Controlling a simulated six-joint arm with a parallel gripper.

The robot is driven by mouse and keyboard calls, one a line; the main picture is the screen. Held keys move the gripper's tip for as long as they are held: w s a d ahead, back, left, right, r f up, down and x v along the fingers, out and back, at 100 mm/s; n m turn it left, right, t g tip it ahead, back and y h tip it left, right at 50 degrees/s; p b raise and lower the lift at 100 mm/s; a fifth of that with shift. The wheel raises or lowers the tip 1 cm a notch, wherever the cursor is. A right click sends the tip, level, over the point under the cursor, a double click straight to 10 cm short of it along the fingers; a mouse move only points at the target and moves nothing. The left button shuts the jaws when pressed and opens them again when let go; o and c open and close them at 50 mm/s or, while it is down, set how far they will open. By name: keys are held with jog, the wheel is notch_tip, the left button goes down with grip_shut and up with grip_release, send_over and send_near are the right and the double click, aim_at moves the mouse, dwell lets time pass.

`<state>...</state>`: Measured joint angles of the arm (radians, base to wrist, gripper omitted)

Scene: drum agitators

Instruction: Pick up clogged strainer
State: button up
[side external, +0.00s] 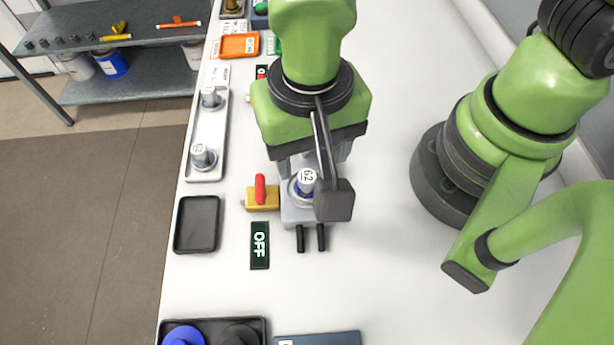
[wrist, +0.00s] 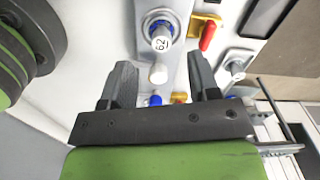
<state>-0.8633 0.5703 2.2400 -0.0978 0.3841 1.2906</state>
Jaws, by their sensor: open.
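A strainer with a white cap marked 62 (side external: 306,180) and a blue ring sits upright in a grey housing (side external: 297,214). It also shows in the wrist view (wrist: 160,41), just beyond my fingertips. I cannot tell from the pictures whether it is clogged. My gripper (side external: 312,165) points down above the housing, with its fingers partly hidden behind the wrist bracket in the side view. In the wrist view my gripper (wrist: 160,72) is open, and a plain white rounded part (wrist: 158,72) shows between the fingers. I see no contact with the strainer.
A black tray (side external: 197,224) is empty. A white tray (side external: 218,130) holds two grey cylindrical parts. An orange tray (side external: 238,45) is behind. The bench front right is clear.

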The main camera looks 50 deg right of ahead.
aim_at(307, 176)
jog(key=shift+w+d+f, duration=0.1)
jog(key=shift+w+f, duration=0.05)
jog(key=shift+f, duration=1.6)
jog(key=shift+w+d+f, duration=0.1)
jog(key=shift+w+f, duration=0.05)
jog(key=shift+f, duration=1.6)
jog(key=c, duration=1)
